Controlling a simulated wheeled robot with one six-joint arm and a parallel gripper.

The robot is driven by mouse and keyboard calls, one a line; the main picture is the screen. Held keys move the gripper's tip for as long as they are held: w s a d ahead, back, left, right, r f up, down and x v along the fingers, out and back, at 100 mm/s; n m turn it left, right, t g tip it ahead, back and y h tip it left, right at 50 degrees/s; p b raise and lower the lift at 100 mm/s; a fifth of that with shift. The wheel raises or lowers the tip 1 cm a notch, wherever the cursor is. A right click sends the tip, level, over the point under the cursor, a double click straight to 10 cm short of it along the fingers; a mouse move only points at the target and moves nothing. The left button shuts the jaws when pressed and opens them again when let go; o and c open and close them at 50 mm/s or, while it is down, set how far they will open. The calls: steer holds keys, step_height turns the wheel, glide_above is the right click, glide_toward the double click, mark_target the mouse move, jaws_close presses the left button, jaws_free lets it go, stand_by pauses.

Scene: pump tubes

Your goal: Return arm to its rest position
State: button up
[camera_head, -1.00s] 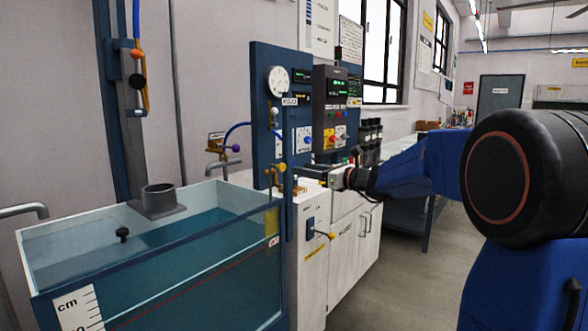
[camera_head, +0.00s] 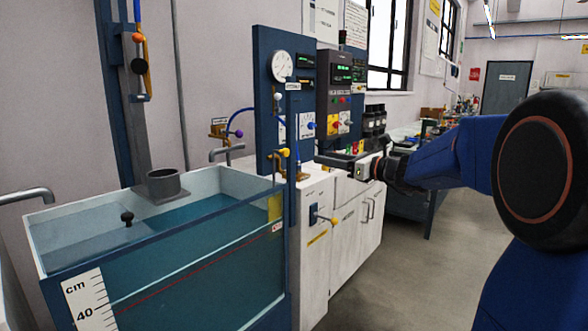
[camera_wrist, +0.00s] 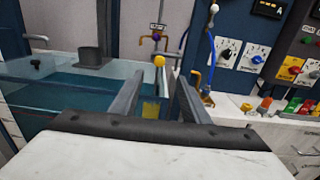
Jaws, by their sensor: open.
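My gripper (camera_head: 332,159) is open and empty, reaching left in the head view, in front of the white cabinet and the control panel. In the wrist view, the two grey fingers of my gripper (camera_wrist: 160,88) stand apart with nothing between them. A yellow knob (camera_head: 284,153) on brass pipework lies left of my fingertips in the head view, with a gap between. The yellow knob (camera_wrist: 159,61) shows beyond and between the fingertips in the wrist view. My blue arm extends back to the right, bent at a large black joint.
A glass-walled water tank (camera_head: 60,262) stands at left with a blue column behind it. A blue panel (camera_head: 268,95) with gauge and switches rises behind my gripper. Floor (camera_head: 425,280) is clear to the right.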

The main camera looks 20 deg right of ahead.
steer(key=s+a+f+n+g+h, duration=0.1)
steer(key=s+a+f+n+g, duration=0.3)
steer(key=s, duration=0.3)
steer(key=s+a+f+n+g, duration=0.1)
steer(key=s+a+f+n, duration=0.4)
steer(key=s, duration=0.2)
steer(key=s+a+f+n+g+h, duration=0.1)
steer(key=s+a+f+n+g, duration=0.3)
steer(key=s, duration=0.3)
steer(key=s+d+f+n+h, duration=0.4)
steer(key=s+f+n, duration=0.2)
steer(key=s+n, duration=0.2)
steer(key=s+d+f+n+h, duration=0.4)
steer(key=s+f+n, duration=0.3)
steer(key=s, duration=0.5)
steer(key=shift+s+d+n+g+h, duration=0.3)
steer(key=shift+s+d+n+g, duration=0.1)
steer(key=shift+d, duration=0.15)
